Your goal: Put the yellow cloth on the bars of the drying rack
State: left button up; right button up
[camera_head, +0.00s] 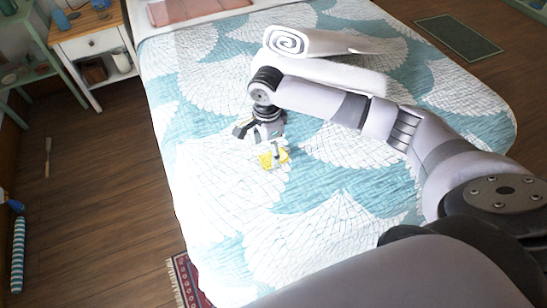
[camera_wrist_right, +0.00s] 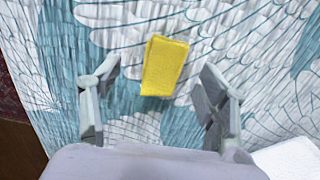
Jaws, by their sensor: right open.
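The yellow cloth (camera_head: 267,161) is a small folded piece lying on the bed's teal and white leaf-patterned cover. It also shows in the right wrist view (camera_wrist_right: 165,66) as an upright, slightly tilted rectangle. My right gripper (camera_head: 262,142) is open and empty over the bed, close to the cloth and partly in front of it. In the right wrist view its two fingers (camera_wrist_right: 160,72) stand apart to the left and right of the cloth, not touching it. No drying rack can be made out in either view. My left gripper is not in view.
A rolled white towel (camera_head: 318,42) lies on the bed behind my right arm. A bedside table (camera_head: 92,42) stands at the upper left beside a green shelf (camera_head: 30,72). Wooden floor (camera_head: 100,190) is open left of the bed. A red rug (camera_head: 184,281) lies at the bed's near-left edge.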

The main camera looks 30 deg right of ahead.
aim_at(270, 156)
jog(key=f, duration=0.3)
jog(key=d+f, duration=0.1)
jog(key=f, duration=0.1)
jog(key=shift+w+f, duration=0.1)
jog(key=shift+w, duration=0.25)
jog(key=c, duration=1.2)
